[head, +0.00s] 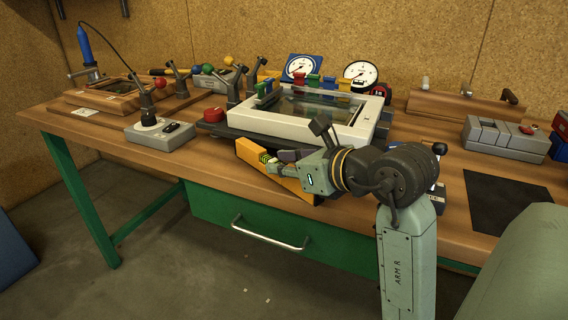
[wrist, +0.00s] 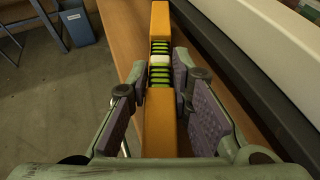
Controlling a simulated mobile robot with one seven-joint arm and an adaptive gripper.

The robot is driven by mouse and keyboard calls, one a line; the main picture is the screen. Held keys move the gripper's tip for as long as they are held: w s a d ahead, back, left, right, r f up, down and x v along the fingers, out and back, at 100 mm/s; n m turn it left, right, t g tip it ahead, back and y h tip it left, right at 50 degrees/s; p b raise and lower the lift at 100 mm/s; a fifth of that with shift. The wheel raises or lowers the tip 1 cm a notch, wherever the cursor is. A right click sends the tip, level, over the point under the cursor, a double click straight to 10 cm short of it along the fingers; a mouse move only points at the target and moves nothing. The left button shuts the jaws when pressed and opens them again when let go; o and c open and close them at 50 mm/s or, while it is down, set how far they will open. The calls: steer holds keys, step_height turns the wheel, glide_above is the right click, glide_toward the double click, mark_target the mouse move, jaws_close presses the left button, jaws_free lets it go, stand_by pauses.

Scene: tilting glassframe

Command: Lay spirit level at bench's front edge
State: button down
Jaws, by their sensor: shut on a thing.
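The spirit level (head: 249,153) is a yellow-orange bar with a green vial, near the bench's front edge in front of the pale glass frame. My gripper (head: 279,162) is shut on it around the vial section. In the wrist view the level (wrist: 160,110) runs lengthwise between the two fingers of my gripper (wrist: 161,72), its green vial and white middle showing just at the fingertips. A strip of the wooden bench (wrist: 122,30) shows to its left. I cannot tell whether the level touches the bench top.
The pale glass frame (head: 283,122) on its dark base stands just behind the level. A grey control box (head: 159,133) sits to the left. A dark mat (head: 508,206) and a grey block (head: 507,138) lie to the right. The front-left bench strip is clear.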

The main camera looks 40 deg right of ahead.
steer(key=shift+f+b, duration=0.3)
steer(key=c, duration=1.4)
jaws_free()
steer(key=shift+r, duration=0.1)
steer(key=shift+c, duration=0.2)
steer(key=shift+r+p, duration=0.2)
steer(key=shift+p, duration=0.15)
steer(key=shift+s, duration=0.4)
steer(key=b+v, duration=0.1)
steer(key=v, duration=1)
steer(key=shift+r+b, duration=0.2)
steer(key=shift+b, duration=0.15)
